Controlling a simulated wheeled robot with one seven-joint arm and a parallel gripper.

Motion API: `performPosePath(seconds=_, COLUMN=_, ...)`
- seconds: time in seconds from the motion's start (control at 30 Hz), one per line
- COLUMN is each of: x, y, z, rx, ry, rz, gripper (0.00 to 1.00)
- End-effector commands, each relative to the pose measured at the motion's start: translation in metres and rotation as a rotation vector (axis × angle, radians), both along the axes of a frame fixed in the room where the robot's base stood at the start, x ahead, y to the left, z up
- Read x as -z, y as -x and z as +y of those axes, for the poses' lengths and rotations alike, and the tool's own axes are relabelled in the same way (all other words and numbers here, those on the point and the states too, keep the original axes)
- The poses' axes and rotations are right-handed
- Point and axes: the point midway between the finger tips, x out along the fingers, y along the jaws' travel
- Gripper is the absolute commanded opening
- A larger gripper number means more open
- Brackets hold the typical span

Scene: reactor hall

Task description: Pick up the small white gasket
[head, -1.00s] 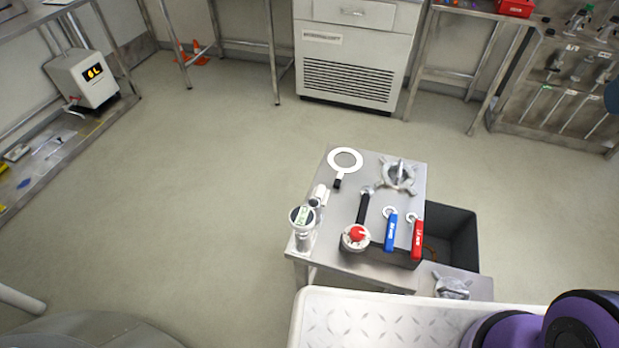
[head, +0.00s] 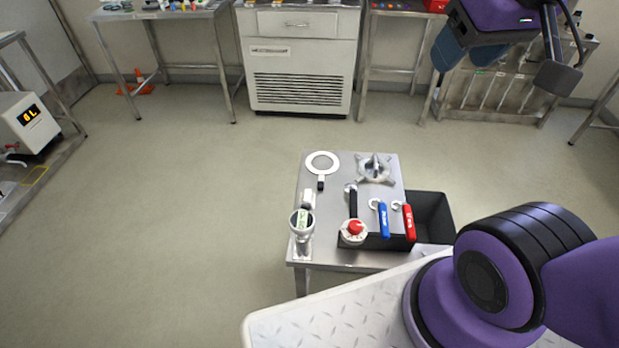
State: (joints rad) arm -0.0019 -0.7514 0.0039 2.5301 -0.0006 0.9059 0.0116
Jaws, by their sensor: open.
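I cannot make out with certainty which thing is the small white gasket. A flat white ring with a short dark-tipped handle (head: 322,163) lies at the far left of the small steel table (head: 318,229). Small whitish rings also show at the upper ends of the blue handle (head: 384,221) and the red handle (head: 409,222). My gripper (head: 462,60) is at the upper right, raised and far from the small table. Its two blue fingers are apart, with nothing seen between them.
The table also carries a grey handwheel valve (head: 375,168), a red-knobbed part (head: 354,230) and a gauge-like cylinder (head: 302,226). A black bin (head: 430,215) stands right of it. A white cabinet (head: 300,75) and benches line the back wall.

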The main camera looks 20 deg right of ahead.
Motion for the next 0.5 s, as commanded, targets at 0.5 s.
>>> performPosePath(seconds=0.5, x=0.006, y=-0.033, z=0.000, rx=0.040, ry=0.006, rz=0.036, gripper=0.52)
